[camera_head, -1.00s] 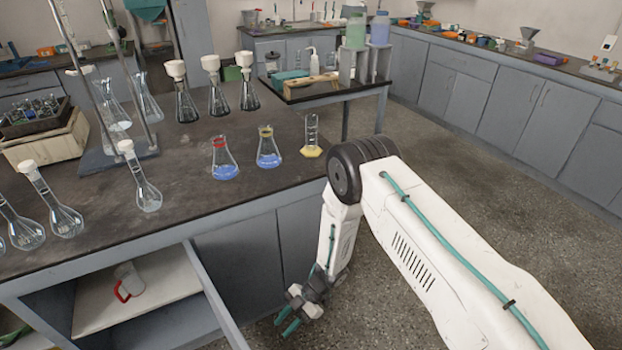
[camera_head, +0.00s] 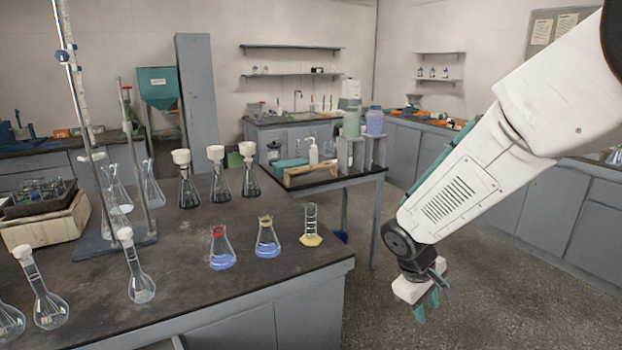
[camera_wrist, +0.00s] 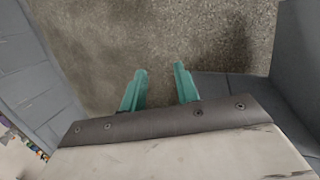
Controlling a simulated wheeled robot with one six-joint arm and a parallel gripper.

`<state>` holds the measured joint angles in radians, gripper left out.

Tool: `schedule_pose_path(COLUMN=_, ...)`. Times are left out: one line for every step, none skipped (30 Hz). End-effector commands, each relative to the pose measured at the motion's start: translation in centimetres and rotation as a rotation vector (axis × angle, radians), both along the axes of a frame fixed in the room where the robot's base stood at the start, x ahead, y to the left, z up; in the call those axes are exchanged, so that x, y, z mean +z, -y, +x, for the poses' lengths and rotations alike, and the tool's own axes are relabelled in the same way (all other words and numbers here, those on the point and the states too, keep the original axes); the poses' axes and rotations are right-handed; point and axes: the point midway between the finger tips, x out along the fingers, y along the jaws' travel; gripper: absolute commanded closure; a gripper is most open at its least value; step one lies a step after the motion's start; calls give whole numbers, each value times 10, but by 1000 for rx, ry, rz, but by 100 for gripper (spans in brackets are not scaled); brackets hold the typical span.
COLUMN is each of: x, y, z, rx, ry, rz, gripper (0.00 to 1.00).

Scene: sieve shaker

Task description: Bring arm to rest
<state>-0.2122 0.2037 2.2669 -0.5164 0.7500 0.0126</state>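My gripper (camera_head: 432,303) hangs at the lower right in the head view, to the right of the near bench and above the open floor. In the wrist view its two teal fingers (camera_wrist: 160,88) stand apart with only bare floor between them. It is open and empty, and it touches nothing that I can see. My white arm reaches in from the upper right of the head view, bent down toward the floor.
The near bench (camera_head: 180,290) carries two flasks of blue liquid (camera_head: 222,250), a cylinder (camera_head: 311,228), stoppered flasks and a burette stand. A side table (camera_head: 340,178) stands behind. Grey cabinets (camera_head: 560,205) line the right. The floor (camera_head: 480,300) between is clear.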

Motion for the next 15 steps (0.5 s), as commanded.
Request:
schedule_pose_path(x=20, y=7, z=-21, rx=-65, ry=-9, rz=10, gripper=69)
schedule_pose_path(x=29, y=10, z=-33, rx=-104, ry=-20, rz=16, gripper=69)
schedule_pose_path(x=41, y=14, z=-51, rx=-153, ry=-37, rz=27, gripper=69)
schedule_pose_path(x=50, y=16, z=-64, rx=-188, ry=-47, rz=36, gripper=69)
schedule_pose_path(x=58, y=18, z=-77, rx=-222, ry=-58, rz=48, gripper=69)
schedule_pose_path(x=68, y=19, z=-93, rx=-265, ry=-70, rz=64, gripper=69)
schedule_pose_path(x=75, y=20, z=-106, rx=-295, ry=-80, rz=78, gripper=69)
schedule_pose_path(x=82, y=21, z=-118, rx=-324, ry=-87, rz=94, gripper=69)
schedule_pose_path(x=91, y=20, z=-134, rx=-360, ry=-97, rz=115, gripper=69)
schedule_pose_path(x=97, y=20, z=-146, rx=-385, ry=-102, rz=133, gripper=69)
schedule_pose_path(x=102, y=20, z=-157, rx=-408, ry=-106, rz=149, gripper=69)
schedule_pose_path(x=110, y=18, z=-171, rx=-438, ry=-108, rz=174, gripper=69)
schedule_pose_path(x=115, y=18, z=-181, rx=-456, ry=-107, rz=192, gripper=69)
schedule_pose_path(x=119, y=16, z=-191, rx=-474, ry=-105, rz=212, gripper=69)
schedule_pose_path(x=125, y=15, z=-202, rx=-496, ry=-97, rz=238, gripper=69)
